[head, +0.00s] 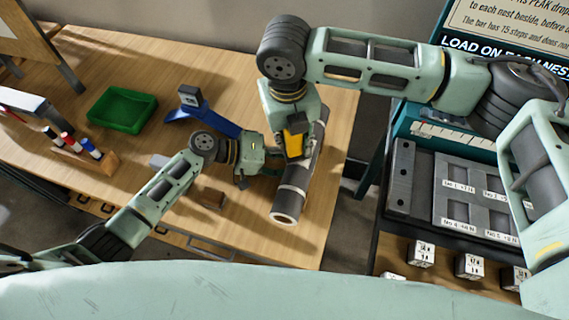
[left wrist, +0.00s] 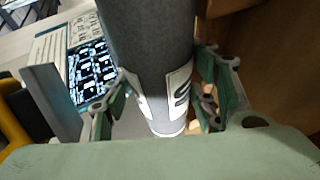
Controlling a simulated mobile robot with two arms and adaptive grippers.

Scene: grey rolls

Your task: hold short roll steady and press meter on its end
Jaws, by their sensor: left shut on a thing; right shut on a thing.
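The grey roll (head: 293,186), with a white band near its open lower end, lies slanted at the table's right side. In the left wrist view the roll (left wrist: 150,50) runs between my left fingers and shows a white label with a black letter like S. My left gripper (head: 272,170) is shut on it from the left. My right gripper (head: 296,128) is above the roll's middle and upper part, shut on a yellow and black thing (head: 293,145), seemingly the meter. Its face is not readable, and whether it touches the roll is hidden.
A rack with markers (head: 83,150) stands left. A bench with numbered plates (head: 475,200) and white cubes (head: 470,266) is right, across a gap.

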